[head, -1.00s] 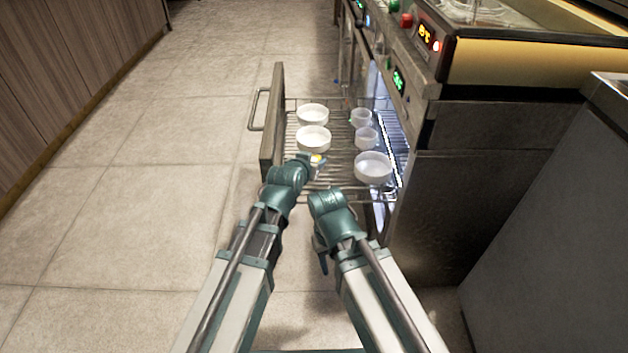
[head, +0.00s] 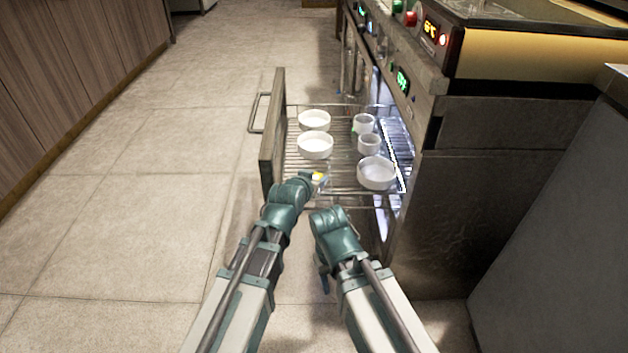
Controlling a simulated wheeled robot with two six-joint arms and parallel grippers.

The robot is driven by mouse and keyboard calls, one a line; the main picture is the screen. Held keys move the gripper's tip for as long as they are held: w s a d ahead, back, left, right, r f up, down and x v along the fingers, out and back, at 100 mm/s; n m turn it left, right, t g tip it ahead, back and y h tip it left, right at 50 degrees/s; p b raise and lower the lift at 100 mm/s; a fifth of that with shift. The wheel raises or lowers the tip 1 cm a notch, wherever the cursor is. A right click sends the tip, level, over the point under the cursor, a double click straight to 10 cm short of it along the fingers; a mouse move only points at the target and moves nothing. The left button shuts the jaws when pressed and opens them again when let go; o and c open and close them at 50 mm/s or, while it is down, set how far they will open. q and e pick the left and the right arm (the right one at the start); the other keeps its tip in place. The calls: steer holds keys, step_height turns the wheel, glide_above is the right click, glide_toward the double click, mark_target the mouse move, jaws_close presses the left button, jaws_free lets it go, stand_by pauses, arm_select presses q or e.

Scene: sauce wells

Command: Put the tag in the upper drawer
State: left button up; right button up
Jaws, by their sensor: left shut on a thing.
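The drawer (head: 272,135) is pulled out of the cabinet, with a wire-rack floor and a bar handle on its front panel. My left gripper (head: 316,182) is over the near part of the rack, close to the front panel. It is shut on the tag (head: 320,178), a small yellow, white and blue piece that shows only in part. I cannot tell whether the tag touches the rack.
White bowls (head: 315,145) stand on the rack's left side. Small cups (head: 364,123) and a wide bowl (head: 376,172) stand on its right side. The cabinet (head: 480,190) with lit displays stands at the right. The floor (head: 150,210) at the left is clear.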

arm_select(q)
steer(key=shift+s+f+b, duration=0.1)
steer(key=shift+f+b, duration=0.3)
steer(key=shift+b, duration=0.05)
